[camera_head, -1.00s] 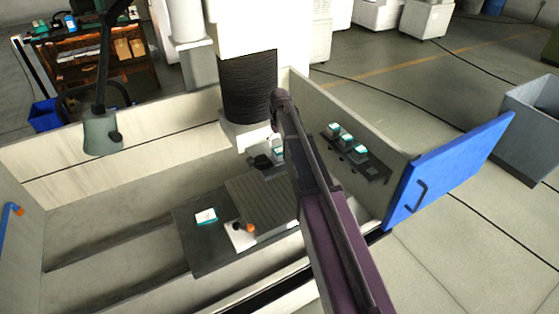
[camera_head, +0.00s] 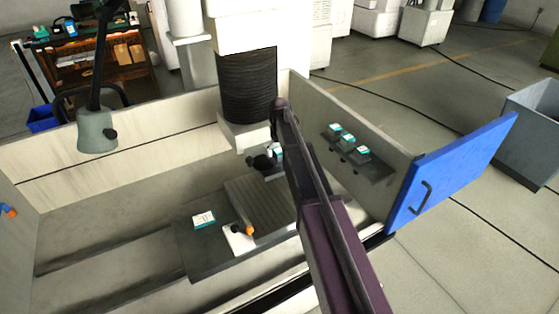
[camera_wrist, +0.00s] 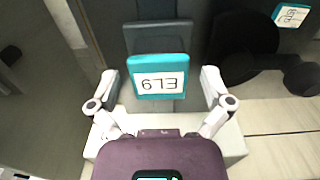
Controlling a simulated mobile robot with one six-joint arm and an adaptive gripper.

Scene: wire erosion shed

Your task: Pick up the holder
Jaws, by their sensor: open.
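In the head view my arm hides most of the gripper; a small teal and white holder (camera_head: 278,149) shows beside the arm near the column foot. Another teal and white piece (camera_wrist: 290,14) is at the upper right of the wrist view. I cannot tell contact or depth below the holder.
A dark round-knobbed part (camera_wrist: 245,52) is close to the right finger. More teal-labelled pieces sit on a dark wall shelf (camera_head: 372,166). A teal-labelled block (camera_head: 204,219) and a white piece with an orange knob (camera_head: 240,238) lie on the plate. A blue door (camera_head: 450,170) stands right.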

